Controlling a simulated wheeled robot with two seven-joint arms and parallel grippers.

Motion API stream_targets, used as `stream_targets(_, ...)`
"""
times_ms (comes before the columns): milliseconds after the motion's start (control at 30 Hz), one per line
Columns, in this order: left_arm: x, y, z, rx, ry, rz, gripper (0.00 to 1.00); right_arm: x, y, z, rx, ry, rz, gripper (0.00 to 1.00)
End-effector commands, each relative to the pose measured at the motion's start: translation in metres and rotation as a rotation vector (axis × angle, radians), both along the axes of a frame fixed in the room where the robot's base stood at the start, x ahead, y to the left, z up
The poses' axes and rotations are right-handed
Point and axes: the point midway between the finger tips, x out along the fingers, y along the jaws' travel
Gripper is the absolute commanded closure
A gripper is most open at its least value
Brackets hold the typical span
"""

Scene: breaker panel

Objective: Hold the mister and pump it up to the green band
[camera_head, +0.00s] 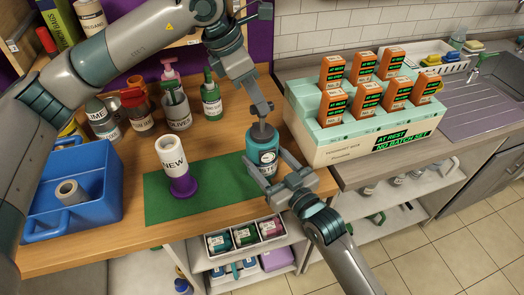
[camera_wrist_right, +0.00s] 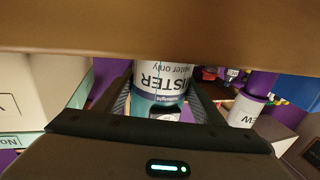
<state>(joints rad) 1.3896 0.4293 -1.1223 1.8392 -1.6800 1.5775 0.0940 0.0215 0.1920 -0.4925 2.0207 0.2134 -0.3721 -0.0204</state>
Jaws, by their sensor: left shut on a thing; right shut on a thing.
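The mister (camera_head: 263,148) is a teal bottle with a white label. It stands upright on the right part of the green mat, with a round pale gauge on its front; the needle is too small to read. My left gripper (camera_head: 262,112) comes from above and is shut on the grey pump handle (camera_head: 263,131) at its top. My right gripper (camera_head: 268,180) is shut around the bottle's lower body from the front right. In the right wrist view the mister (camera_wrist_right: 160,78) sits between both fingers, its label reading "MISTER, water only" upside down.
A blue bin (camera_head: 100,205) is at the left. Several bottles, including a green one (camera_head: 211,100), stand behind. A carton (camera_head: 300,140) with orange boxes is close right.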

Motion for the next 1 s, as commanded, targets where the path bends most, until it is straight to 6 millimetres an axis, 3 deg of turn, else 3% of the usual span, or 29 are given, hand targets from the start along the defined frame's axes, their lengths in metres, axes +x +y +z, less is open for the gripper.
stream_targets(433, 0.000, 0.001, -0.035, 0.004, 0.004, 0.002, 1.00, -0.001, 0.001, 0.000, 0.002, 0.001, 0.002, 0.64)
stream_targets(1000, 0.000, 0.001, -0.043, 0.004, 0.004, 0.002, 1.00, -0.001, 0.001, -0.001, 0.000, 0.000, 0.002, 0.64)
